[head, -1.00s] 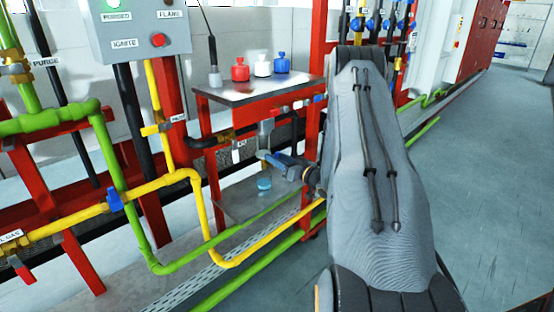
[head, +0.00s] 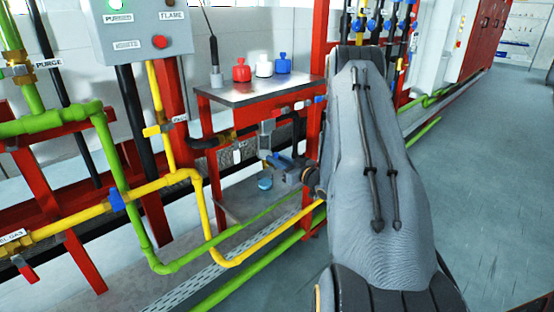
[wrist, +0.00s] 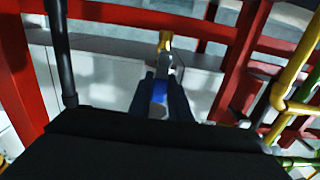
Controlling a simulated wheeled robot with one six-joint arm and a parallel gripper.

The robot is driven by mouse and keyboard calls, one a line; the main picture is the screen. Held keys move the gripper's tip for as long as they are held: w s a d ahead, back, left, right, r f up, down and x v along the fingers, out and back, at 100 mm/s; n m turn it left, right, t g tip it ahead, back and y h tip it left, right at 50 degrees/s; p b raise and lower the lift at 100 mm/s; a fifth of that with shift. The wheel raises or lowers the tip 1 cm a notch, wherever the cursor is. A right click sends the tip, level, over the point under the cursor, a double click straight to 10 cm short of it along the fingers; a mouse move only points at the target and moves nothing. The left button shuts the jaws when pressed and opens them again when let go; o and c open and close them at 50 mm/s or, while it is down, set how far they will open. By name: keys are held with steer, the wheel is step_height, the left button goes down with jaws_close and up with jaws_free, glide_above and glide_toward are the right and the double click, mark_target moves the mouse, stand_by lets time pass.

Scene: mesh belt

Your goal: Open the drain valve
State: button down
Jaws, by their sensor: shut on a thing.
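A small valve with a blue handle (wrist: 159,91) and a brass body (wrist: 165,42) is in the middle of the wrist view. My gripper (wrist: 160,88) is shut on the blue handle, with a dark finger on each side of it. In the head view my gripper (head: 268,157) is under the metal-topped red stand, beside a small clear vessel (head: 266,133). The handle is small there and partly hidden by my fingers. I see no label on this valve, so I cannot tell its exact setting.
The red stand's metal top (head: 255,91) carries red, white and blue bottles. A blue-topped item (head: 265,184) sits on its lower shelf. Red posts, a yellow pipe (head: 204,215) and green pipes crowd the left. Open floor (head: 490,180) lies to the right.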

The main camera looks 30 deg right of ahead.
steer(key=c, duration=1.6)
jaws_free()
steer(key=shift+c, duration=0.2)
steer(key=shift+s, duration=0.1)
steer(key=s+d, duration=0.1)
steer(key=s, duration=0.6)
steer(key=shift+s+d, duration=0.15)
steer(key=shift+s, duration=0.1)
